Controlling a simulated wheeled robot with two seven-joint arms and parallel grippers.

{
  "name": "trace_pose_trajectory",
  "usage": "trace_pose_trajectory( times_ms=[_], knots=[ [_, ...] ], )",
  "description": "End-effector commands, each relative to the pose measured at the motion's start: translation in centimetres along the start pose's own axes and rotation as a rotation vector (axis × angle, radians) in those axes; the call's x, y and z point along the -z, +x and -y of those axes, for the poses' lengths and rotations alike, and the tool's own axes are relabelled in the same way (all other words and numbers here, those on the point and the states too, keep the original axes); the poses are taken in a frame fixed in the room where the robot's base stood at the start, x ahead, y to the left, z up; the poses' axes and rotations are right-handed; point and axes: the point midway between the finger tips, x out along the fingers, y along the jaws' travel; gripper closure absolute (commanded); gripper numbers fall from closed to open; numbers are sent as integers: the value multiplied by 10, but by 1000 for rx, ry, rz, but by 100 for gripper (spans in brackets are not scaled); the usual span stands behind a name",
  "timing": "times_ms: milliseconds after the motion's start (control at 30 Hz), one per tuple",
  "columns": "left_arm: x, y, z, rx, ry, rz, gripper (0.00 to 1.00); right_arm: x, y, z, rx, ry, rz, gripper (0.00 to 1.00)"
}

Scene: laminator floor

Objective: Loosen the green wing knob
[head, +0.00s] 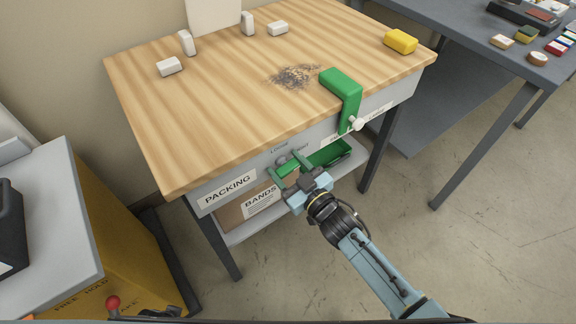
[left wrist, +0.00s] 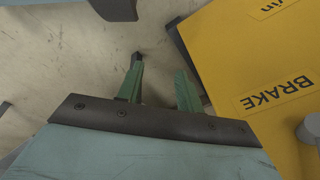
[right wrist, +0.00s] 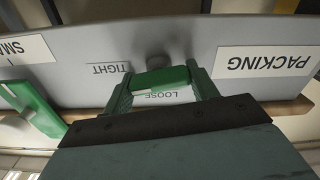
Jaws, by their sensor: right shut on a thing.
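The green wing knob (right wrist: 160,80) is on the grey front apron of the packing table, between the labels TIGHT and LOOSE, upside down in the right wrist view. A pale stripe shows on its wing, which lies nearly level there. A round grey boss is behind it. My right gripper (head: 287,166) is shut on the knob, one finger at each end of the wing; the fingers also show in the right wrist view. In the head view they largely hide the knob. My left gripper (left wrist: 160,85) is open and empty above the floor, and not in the head view.
A green bracket (head: 343,88) hangs over the table edge with a white knob (head: 356,124). A green bin (head: 335,152) is on the lower shelf. White blocks and a yellow block (head: 400,41) lie on the wooden top (head: 220,100). A yellow BRAKE panel (left wrist: 260,60) is near my left gripper.

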Motion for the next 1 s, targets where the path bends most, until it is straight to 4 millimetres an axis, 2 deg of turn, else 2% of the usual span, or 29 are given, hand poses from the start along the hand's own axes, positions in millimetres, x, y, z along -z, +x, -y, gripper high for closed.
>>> trace_pose_trajectory(
  times_ms=[233, 633, 1000],
  knots=[
    [-5, 4, -1, -1, 5, 5, 64, 0, 0, 1, 0, -224, 0, 65],
    [2, 3, -1, -2, 4, -2, 64, -1, 0, 2, -1, -606, 0, 65],
    [16, -11, -1, -1, -7, -14, 64, -3, 0, 4, 0, -957, 0, 65]
  ],
)
